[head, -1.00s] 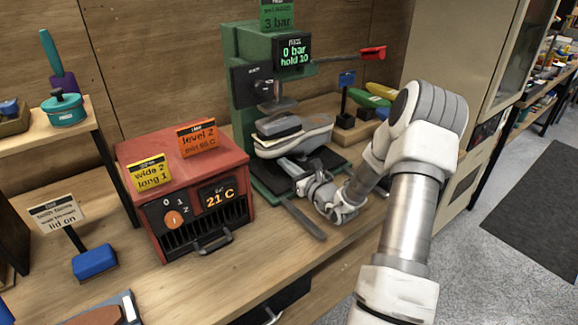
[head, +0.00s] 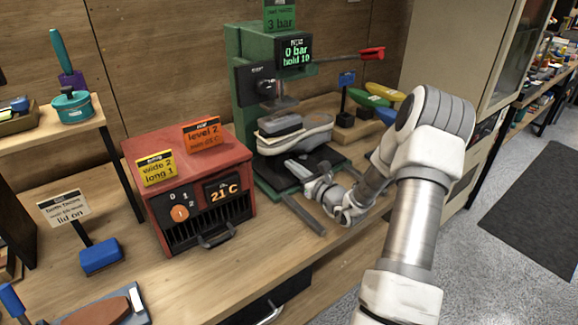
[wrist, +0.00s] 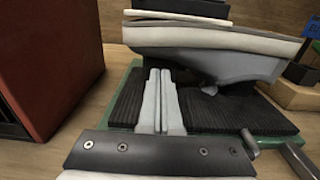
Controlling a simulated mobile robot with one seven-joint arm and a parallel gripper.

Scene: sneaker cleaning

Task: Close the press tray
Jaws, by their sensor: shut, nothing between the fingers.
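The green press (head: 250,112) stands on the bench with its display reading 0 bar. Its tray (head: 328,160) is a dark plate on a green base, and its ribbed top shows in the wrist view (wrist: 122,108). A grey and white sneaker (head: 312,133) sits over the tray below the press head (head: 282,102); it fills the top of the wrist view (wrist: 215,42). My gripper (head: 292,165) is shut and empty at the tray's front, pointing at the sneaker. In the wrist view its fingertips (wrist: 159,72) lie over the ribbed plate, just short of the sneaker; contact is unclear.
A dark bar (head: 303,214) juts from the press's front left. A red heater box (head: 190,185) reading 21 C stands close on the left. The press's red-tipped lever (head: 372,54) sticks out right. Colourful shoe-shaped pieces (head: 378,97) stand behind right. The bench front between is clear.

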